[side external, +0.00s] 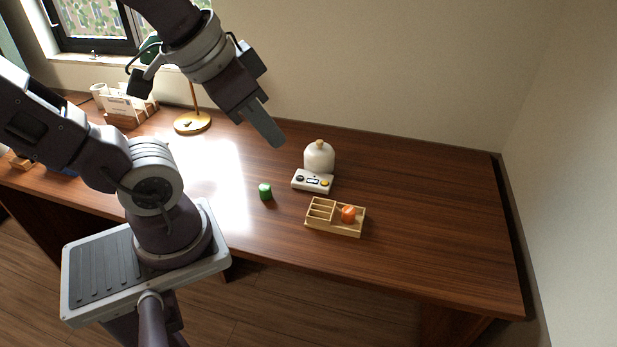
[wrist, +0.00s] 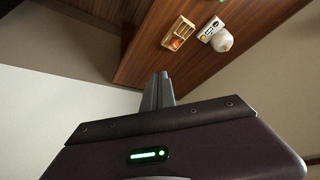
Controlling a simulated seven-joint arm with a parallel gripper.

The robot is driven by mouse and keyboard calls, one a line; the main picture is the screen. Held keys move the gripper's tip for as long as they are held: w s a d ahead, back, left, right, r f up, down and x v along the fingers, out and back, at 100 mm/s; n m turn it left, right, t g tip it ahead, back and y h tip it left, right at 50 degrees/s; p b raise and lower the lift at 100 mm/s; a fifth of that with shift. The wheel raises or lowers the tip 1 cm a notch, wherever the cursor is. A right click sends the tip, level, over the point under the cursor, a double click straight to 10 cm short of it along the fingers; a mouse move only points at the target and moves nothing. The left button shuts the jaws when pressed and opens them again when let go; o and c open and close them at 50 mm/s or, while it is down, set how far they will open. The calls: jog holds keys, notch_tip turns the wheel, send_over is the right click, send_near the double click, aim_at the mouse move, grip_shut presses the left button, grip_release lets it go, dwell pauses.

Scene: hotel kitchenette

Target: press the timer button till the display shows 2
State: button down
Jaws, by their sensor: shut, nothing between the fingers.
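The timer (side external: 313,181) is a small white box on the desk with a dark round part at its left, a small display in the middle and a yellow button (side external: 325,183) at its right. The display's number is too small to read. In the wrist view the timer (wrist: 210,30) is near the top, far from the fingers. My gripper (side external: 268,134) is shut and empty, in the air above the desk, up and to the left of the timer in the side view. In the wrist view its fingers (wrist: 158,90) point toward the desk's edge.
A white rounded jar (side external: 319,156) with a tan knob stands right behind the timer. A wooden tray (side external: 322,222) holding an orange object (side external: 348,214) lies in front of it. A green object (side external: 265,191) is at its left. A lamp base (side external: 192,123) stands farther left. The desk's right side is clear.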

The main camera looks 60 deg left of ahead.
jog(key=w+a+f+y, duration=0.2)
jog(key=w+a+f, duration=0.1)
jog(key=w+a, duration=0.6)
jog(key=m+t, duration=0.3)
jog(key=m, duration=0.2)
send_over(297, 179)
notch_tip(297, 179, down, 22)
jog(key=shift+d+y, duration=0.1)
jog(key=shift+y, duration=0.2)
jog(key=shift+f, duration=4.35)
jog(key=shift+f, duration=0.4)
